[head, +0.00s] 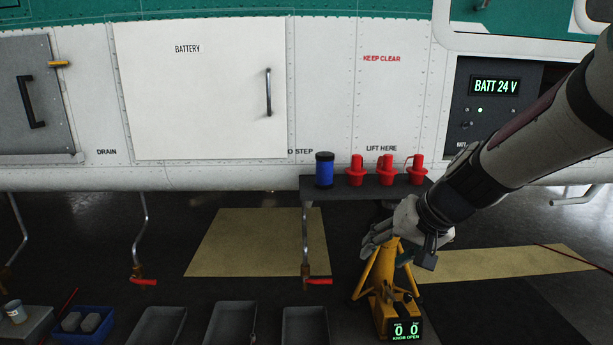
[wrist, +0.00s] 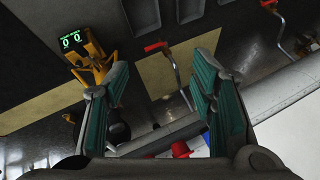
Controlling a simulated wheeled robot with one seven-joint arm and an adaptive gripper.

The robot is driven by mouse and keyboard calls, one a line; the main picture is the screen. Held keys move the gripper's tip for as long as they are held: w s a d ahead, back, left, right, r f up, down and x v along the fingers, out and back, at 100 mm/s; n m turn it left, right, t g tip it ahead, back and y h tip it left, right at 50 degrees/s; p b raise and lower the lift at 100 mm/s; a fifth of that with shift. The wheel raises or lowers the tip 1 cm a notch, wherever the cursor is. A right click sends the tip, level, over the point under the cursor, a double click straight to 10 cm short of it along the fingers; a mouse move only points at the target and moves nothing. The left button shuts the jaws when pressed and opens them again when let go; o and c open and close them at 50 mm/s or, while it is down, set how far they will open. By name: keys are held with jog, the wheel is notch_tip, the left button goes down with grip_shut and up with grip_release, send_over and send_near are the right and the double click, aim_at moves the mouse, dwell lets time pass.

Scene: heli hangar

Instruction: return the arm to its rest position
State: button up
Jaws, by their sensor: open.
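My arm reaches in from the right edge of the head view. My gripper (head: 382,240) is at its end, above the yellow jack with the "0 0 KNOB OPEN" display (head: 400,308) and in front of the dark shelf. In the wrist view my gripper (wrist: 160,85) has its two teal-padded fingers spread wide apart with nothing between them. The yellow jack also shows in the wrist view (wrist: 93,65), beyond the left finger. In the head view my gripper hides the jack's top; whether they touch I cannot tell.
A blue can (head: 324,170) and red plugs (head: 387,172) stand on the shelf (head: 308,189) under the white helicopter side. Drain pipes with red handles (head: 318,281) hang nearby. Grey trays (head: 232,321) and a blue bin (head: 66,335) lie along the bottom. A battery panel (head: 210,100) is closed.

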jog(key=s+a+r+n+g+h, duration=0.1)
jog(key=s+r+g, duration=0.1)
jog(key=s, duration=0.7)
jog(key=s+a+r+n+g, duration=0.1)
jog(key=s, duration=0.8)
jog(key=s+d+g+h, duration=0.1)
jog(key=s+d+h, duration=0.15)
jog(key=s, duration=0.65)
jog(key=s+d+g+h, duration=0.15)
jog(key=s+d, duration=0.25)
jog(key=s, duration=0.6)
notch_tip(320, 180, up, 37)
jog(key=w+t+y+p, duration=0.1)
jog(key=t+p, duration=0.3)
jog(key=p, duration=3.2)
jog(key=shift+a+r, duration=0.15)
jog(key=shift+a, duration=0.1)
